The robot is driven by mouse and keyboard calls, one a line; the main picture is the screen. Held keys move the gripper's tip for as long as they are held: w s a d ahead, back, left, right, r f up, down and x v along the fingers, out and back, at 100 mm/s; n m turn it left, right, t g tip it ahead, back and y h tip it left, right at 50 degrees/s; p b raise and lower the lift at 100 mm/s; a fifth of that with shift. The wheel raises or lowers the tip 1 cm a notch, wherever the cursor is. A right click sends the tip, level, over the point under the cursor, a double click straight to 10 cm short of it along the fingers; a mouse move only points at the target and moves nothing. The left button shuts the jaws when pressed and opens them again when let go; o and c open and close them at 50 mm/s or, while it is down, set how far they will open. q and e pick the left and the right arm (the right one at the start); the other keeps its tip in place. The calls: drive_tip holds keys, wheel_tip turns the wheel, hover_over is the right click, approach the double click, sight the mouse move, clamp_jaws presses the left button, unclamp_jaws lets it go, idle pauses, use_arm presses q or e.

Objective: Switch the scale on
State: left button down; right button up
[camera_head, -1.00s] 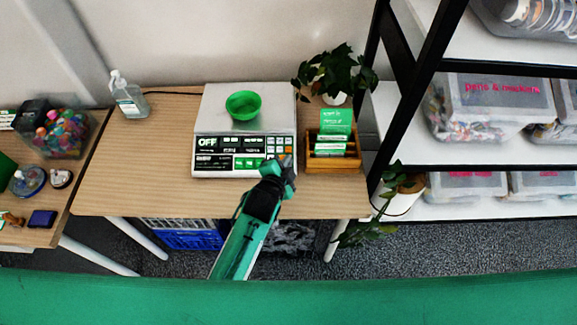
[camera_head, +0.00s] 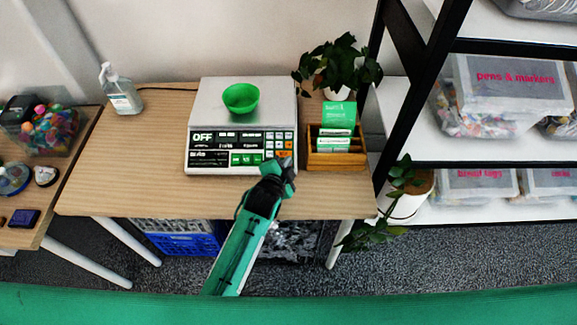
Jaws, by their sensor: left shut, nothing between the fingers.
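The scale (camera_head: 203,160) stands on the wooden table, with a metal plate on top and a panel of keys at its front. Its display reads OFF at the left of the panel. A green bowl (camera_head: 241,99) sits on the scale's plate. My left gripper (camera_head: 286,166) is shut and empty at the front right of the scale's panel. It covers the lower right keys; I cannot tell whether its tips touch them. My right gripper is not in view.
Right of the scale are a wooden box (camera_head: 335,160) with green-and-white cards and a potted plant (camera_head: 338,65). A pump bottle (camera_head: 120,90) stands at the back left. The table (camera_head: 130,165) is clear left of the scale. A black-framed shelf (camera_head: 420,80) rises at the right.

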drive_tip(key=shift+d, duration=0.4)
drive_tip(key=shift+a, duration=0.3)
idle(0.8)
use_arm(q)
drive_tip(key=shift+f, duration=0.15)
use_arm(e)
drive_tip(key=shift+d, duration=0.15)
use_arm(q)
drive_tip(key=shift+w+f, duration=0.2)
drive_tip(key=shift+f, duration=0.05)
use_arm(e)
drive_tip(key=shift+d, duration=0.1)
use_arm(q)
drive_tip(key=shift+w+f, duration=0.1)
drive_tip(key=shift+f, duration=0.25)
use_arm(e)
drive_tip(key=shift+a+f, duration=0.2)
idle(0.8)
use_arm(q)
drive_tip(key=shift+r, duration=0.1)
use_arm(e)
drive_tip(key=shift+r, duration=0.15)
use_arm(q)
drive_tip(key=shift+s+r+p, duration=0.2)
drive_tip(key=shift+r+p, duration=0.35)
drive_tip(key=shift+p, duration=0.25)
drive_tip(key=shift+s+r, duration=0.1)
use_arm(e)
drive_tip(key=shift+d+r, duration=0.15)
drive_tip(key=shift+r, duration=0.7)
